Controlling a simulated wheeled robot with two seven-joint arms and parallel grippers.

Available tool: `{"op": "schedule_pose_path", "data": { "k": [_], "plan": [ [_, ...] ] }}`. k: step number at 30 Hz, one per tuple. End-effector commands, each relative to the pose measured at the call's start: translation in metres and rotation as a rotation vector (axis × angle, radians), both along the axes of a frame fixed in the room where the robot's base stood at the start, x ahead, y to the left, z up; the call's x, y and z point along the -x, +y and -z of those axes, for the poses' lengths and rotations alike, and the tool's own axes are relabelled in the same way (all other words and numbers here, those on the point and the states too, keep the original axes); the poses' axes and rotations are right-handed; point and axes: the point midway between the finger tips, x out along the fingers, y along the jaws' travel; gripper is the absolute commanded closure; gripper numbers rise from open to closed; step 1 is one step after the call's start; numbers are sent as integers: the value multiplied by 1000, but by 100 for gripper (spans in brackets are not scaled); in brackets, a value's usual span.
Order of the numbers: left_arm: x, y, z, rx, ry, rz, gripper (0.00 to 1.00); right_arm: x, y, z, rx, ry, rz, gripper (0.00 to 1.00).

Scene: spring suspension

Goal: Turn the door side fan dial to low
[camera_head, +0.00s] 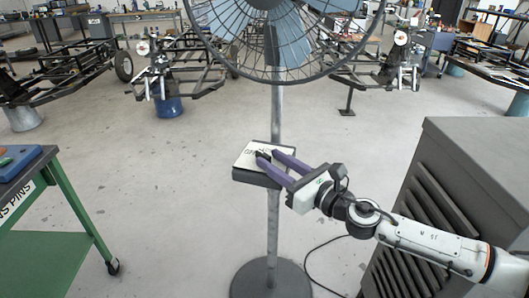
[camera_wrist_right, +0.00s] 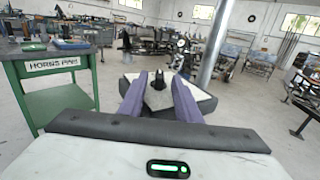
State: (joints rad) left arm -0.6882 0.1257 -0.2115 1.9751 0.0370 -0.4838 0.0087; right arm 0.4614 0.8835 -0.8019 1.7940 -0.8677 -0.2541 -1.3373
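The fan (camera_head: 275,30) stands on a grey pole with a round base. A control box (camera_head: 248,175) with a pale, lettered top face is fixed to the pole. The box also shows in the right wrist view (camera_wrist_right: 203,99). A black dial (camera_wrist_right: 158,79) stands up from its top face. My right gripper (camera_head: 267,155) reaches in from the right over the box. Its two purple fingers are apart, one on each side of the dial, with a visible gap to it in the wrist view. The dial's setting is too small to read. My left gripper is not in view.
A green table (camera_head: 55,205) with a dark top stands at the left. A grey louvred cabinet (camera_head: 475,155) stands at the right, beneath my right arm. A black cable (camera_head: 322,262) lies on the floor by the fan base. Vehicle frames stand further back.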

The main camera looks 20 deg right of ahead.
Motion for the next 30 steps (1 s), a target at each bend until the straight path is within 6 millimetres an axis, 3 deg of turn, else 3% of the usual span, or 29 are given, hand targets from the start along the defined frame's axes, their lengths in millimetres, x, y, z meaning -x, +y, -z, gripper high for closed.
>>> {"op": "schedule_pose_path", "data": {
  "k": [6, 17, 18, 23, 30],
  "plan": [
    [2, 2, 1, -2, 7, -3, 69, -26, 12, 0, -1, 0, -1, 70],
    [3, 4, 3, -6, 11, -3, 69, -32, 15, 1, -1, 2, -1, 70],
    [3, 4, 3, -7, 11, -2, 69, -32, 15, 1, -1, 2, -1, 71],
    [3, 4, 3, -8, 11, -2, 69, -32, 15, 1, -1, 2, -1, 98],
    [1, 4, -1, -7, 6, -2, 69, -32, 15, 0, -2, 2, 5, 100]
  ]
}}
